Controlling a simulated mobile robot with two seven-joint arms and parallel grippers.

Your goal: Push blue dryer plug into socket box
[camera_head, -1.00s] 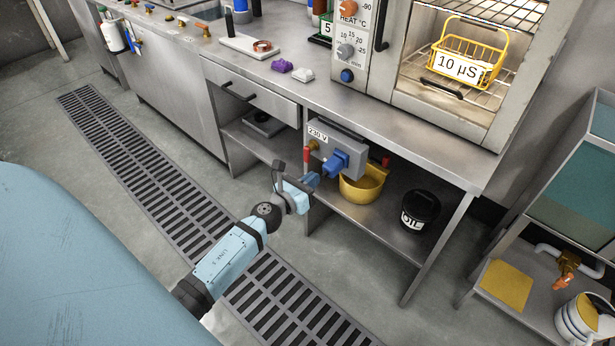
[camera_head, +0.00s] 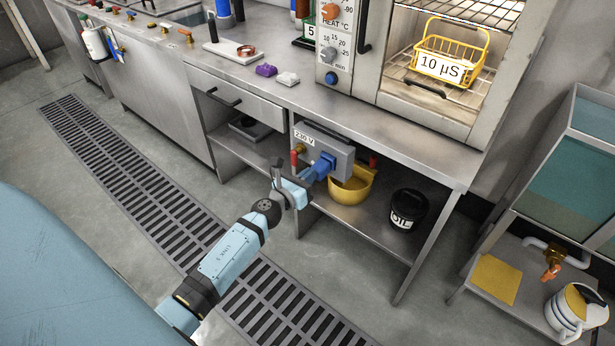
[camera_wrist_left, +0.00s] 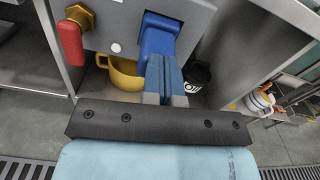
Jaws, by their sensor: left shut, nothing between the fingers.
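The grey socket box (camera_head: 343,154), marked 230 V, hangs under the bench top; its face also shows in the left wrist view (camera_wrist_left: 112,22). The blue dryer plug (camera_head: 324,165) sits at the front of the box and sticks out of it; how deep it is seated I cannot tell. My left gripper (camera_head: 310,177) is shut and empty, with its fingertips at the outer end of the plug. In the left wrist view the closed blue fingers (camera_wrist_left: 165,75) point at the plug (camera_wrist_left: 157,42) and look in contact or nearly so. My right gripper is not in view.
A red-handled brass valve (camera_wrist_left: 75,35) is beside the plug. A yellow pot (camera_head: 350,187) and a black OIL bucket (camera_head: 408,209) stand on the lower shelf. The bench leg (camera_head: 428,245) is to the right. A floor grate (camera_head: 150,205) runs below my arm.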

